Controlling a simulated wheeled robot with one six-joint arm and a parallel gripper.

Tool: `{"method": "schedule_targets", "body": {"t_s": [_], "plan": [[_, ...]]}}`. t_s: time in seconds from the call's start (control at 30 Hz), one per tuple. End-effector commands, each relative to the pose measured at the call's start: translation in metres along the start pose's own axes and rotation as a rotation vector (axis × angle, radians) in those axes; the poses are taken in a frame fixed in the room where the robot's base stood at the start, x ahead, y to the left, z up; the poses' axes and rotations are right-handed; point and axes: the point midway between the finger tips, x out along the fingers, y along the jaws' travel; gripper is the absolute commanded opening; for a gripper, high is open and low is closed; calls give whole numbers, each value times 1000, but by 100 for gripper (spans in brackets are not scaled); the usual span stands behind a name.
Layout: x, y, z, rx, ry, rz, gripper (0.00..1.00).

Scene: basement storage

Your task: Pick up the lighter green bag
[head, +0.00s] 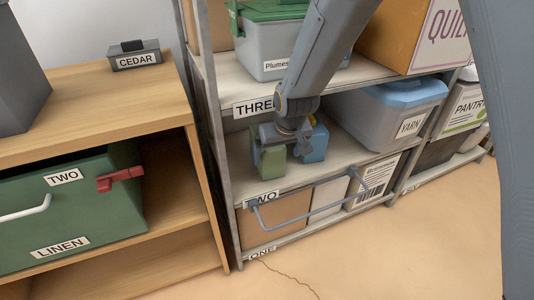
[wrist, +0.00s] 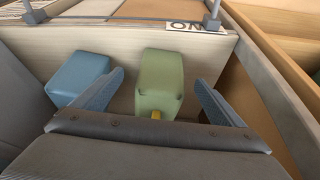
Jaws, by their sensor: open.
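The lighter green bag (head: 270,150) stands on the middle shelf of the metal rack in the head view, partly hidden by my arm. It also shows in the wrist view (wrist: 162,80), between my two fingers, with a small yellow patch at its near end. A blue bag (wrist: 82,78) stands to its left in the wrist view, beside my left finger. The blue bag shows right of the green one in the head view (head: 315,143). My gripper (wrist: 160,97) is open, with a finger on either side of the green bag and visible gaps between.
A grey-blue YARN bin (head: 375,115) stands right on the same shelf (head: 229,162). The shelf above holds a green-lidded bin (head: 270,45). A rack upright (head: 215,150) is close on the left. A green LINEN box (head: 70,210) sits in the wooden shelf unit at left.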

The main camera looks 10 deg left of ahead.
Motion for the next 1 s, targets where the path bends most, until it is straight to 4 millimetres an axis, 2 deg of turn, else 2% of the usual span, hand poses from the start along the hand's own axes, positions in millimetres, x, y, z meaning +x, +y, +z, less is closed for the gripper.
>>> {"method": "schedule_targets", "body": {"t_s": [0.37,0.7,0.93,0.97,1.0], "plan": [[31,0,2,1,-3,0,92],[75,-3,5,0,-4,0,92],[77,-3,4,1,-3,0,92],[77,-3,4,1,-3,0,90],[77,-3,4,1,-3,0,84]]}}
